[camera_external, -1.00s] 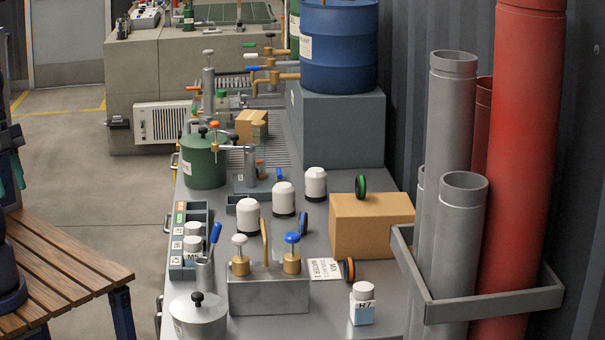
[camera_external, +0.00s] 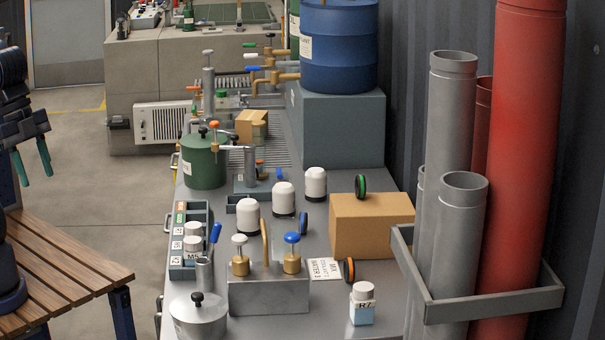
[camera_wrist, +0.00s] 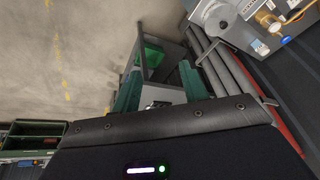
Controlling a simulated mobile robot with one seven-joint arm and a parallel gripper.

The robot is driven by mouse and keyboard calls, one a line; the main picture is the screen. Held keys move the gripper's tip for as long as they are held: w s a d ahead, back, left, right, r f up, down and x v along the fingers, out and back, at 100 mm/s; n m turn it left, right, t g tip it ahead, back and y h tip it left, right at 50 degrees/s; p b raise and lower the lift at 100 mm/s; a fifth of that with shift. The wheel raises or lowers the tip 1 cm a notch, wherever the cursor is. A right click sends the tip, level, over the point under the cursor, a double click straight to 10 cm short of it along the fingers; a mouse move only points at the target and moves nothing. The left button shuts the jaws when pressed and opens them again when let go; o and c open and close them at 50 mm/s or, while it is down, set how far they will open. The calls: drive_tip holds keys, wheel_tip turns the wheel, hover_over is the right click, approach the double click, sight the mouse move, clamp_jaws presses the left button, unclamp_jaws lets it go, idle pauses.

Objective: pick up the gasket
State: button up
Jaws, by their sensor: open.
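No part is labelled as the gasket, and I cannot tell for sure which it is. My gripper (camera_external: 33,168) is at the far left, above the wooden slatted table and well away from these rings. Its green fingers are apart and empty; they also show in the wrist view (camera_wrist: 158,78).
The grey bench (camera_external: 335,325) holds a cardboard box (camera_external: 372,225), white-capped jars (camera_external: 284,198), a lidded pot (camera_external: 198,317) and a small bottle (camera_external: 362,304). Pipes (camera_external: 460,230) stand in a rack at right. The wooden table (camera_external: 70,262) is at left, with open floor between.

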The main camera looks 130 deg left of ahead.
drive_tip(key=w+a+r+m+g, duration=0.1)
drive_tip(key=w+a+r+m, duration=0.1)
drive_tip(key=w+a, duration=0.65)
drive_tip(key=w+a+f+m+g, duration=0.15)
drive_tip(key=w+a, duration=0.25)
drive_tip(key=a, duration=0.6)
drive_tip(key=w+a+f+m, duration=0.15)
drive_tip(key=w+a, duration=0.25)
drive_tip(key=a, duration=0.5)
drive_tip(key=w+a+f+m, duration=0.15)
drive_tip(key=w+a, duration=0.25)
drive_tip(key=a, duration=0.6)
drive_tip(key=m+g, duration=0.2)
drive_tip(key=m, duration=0.2)
hover_over(303, 215)
drive_tip(key=shift+h, duration=0.3)
drive_tip(key=f, duration=2.2)
drive_tip(key=shift+w+a+f, duration=0.1)
drive_tip(key=shift+a+f, duration=0.1)
drive_tip(key=shift+a, duration=0.05)
drive_tip(key=shift+a+f, duration=0.1)
drive_tip(key=shift+f, duration=0.1)
wheel_tip(303, 215, down, 5)
drive_tip(key=shift+r, duration=0.1)
drive_tip(key=shift+d+f, duration=0.2)
drive_tip(key=shift+f, duration=1.2)
drive_tip(key=shift+d+f, duration=0.15)
drive_tip(key=shift+f, duration=1.2)
clamp_jaws()
